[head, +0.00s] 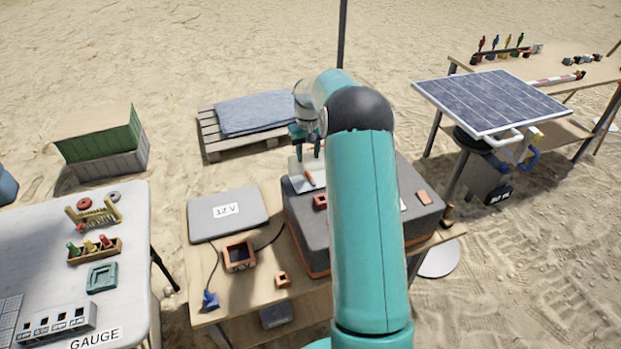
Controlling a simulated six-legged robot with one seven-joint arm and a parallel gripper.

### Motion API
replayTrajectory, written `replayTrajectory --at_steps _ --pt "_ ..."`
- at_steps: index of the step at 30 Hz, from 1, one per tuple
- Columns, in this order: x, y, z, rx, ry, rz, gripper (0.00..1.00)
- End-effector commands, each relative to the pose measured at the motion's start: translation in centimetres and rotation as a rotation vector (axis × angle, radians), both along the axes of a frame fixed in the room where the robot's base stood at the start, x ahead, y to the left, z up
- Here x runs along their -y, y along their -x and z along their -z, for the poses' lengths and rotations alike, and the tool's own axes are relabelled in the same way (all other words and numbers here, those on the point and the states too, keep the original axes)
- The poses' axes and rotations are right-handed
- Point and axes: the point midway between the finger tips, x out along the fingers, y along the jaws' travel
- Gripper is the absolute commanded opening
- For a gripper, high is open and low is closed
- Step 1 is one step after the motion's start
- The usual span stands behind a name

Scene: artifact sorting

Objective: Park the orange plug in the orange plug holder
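My gripper (307,153) points down over the grey case in the middle of the table. Its two teal fingers look spread, with a gap between them and nothing clearly held. Just below the fingertips, a small orange piece (309,178), which may be the orange plug, shows against a white bracket (296,184) on the case. A small orange block with a dark opening (283,280) sits near the table's front; it may be the orange plug holder. A larger orange-brown square frame (238,256) stands left of it. I cannot tell whether the fingers touch the orange piece.
The grey case (300,225) also bears a red square socket (320,202). A closed laptop-like case (228,213) lies left of it. A blue plug (210,300) on a cable lies at the table's left edge. A white gauge table (130,260) stands further left.

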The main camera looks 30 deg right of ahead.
Motion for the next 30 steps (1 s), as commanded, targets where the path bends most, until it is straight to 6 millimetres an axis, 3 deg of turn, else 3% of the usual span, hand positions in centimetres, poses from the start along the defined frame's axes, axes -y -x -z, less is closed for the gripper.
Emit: replayTrajectory --at_steps 3,11,18,25,26,30 --pt "0.0 -0.1 1.6 -0.001 0.0 0.0 0.4" --pt "0.0 -0.3 3.7 -0.002 -0.001 0.004 0.4" --pt "0.1 -0.5 7.0 -0.001 -0.001 0.004 0.4" --pt "0.1 -0.6 7.3 0.001 0.0 0.004 0.4" --pt "0.1 -0.6 7.3 0.001 0.0 0.004 0.38" --pt "0.1 -0.6 7.3 0.001 0.0 0.004 0.1"
